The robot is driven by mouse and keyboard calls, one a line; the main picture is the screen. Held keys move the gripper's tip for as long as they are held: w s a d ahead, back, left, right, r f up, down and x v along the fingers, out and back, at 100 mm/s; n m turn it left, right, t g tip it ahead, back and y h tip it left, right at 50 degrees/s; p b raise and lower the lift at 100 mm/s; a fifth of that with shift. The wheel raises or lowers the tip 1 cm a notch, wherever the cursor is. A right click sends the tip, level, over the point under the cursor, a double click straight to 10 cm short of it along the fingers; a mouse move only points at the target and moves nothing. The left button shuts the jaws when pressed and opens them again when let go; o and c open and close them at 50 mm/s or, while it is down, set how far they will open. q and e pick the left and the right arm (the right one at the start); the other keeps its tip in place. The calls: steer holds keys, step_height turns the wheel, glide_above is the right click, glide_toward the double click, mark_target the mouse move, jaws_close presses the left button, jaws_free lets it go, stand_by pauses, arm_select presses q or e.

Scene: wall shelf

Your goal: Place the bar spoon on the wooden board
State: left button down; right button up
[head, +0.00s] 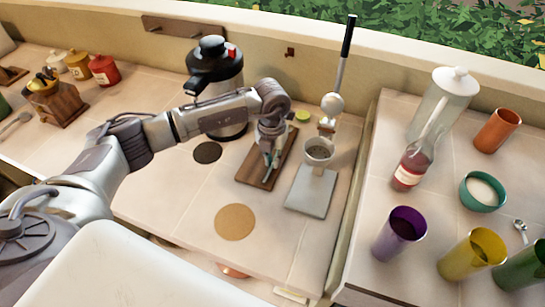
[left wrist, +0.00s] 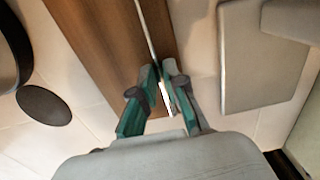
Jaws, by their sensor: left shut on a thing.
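The wooden board (head: 258,178) is a dark brown rectangle on the tiled counter in the head view; it also shows in the left wrist view (left wrist: 105,35). My left gripper (head: 271,160) is above the board, pointing down. In the left wrist view its teal-padded fingers (left wrist: 164,82) are shut on the bar spoon (left wrist: 149,35), a thin pale rod. The rod runs from between the fingers up the picture, over the board's right part. I cannot tell whether the spoon touches the board. In the head view the gripper mostly hides it.
A lever press (head: 319,150) with a grey base (head: 312,192) stands just right of the board. A black-lidded steel dispenser (head: 217,85) stands behind. A dark round mat (head: 207,152) and a cork mat (head: 235,222) lie nearby. Cups and a bottle (head: 412,165) fill the right counter.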

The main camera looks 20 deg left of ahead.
arm_select(q)
steer(key=c, duration=1.7)
jaws_free()
steer(key=shift+f, duration=0.2)
steer(key=o, duration=0.5)
steer(key=shift+r, duration=0.1)
arm_select(e)
steer(key=shift+s+f, duration=0.15)
steer(key=shift+s, duration=0.3)
arm_select(q)
steer(key=shift+r, duration=0.5)
step_height(320, 180, up, 11)
steer(key=b, duration=0.2)
steer(key=shift+r, duration=0.15)
arm_select(e)
steer(key=shift+d+f, duration=0.2)
steer(key=shift+f, duration=1)
arm_select(q)
steer(key=shift+s, duration=0.1)
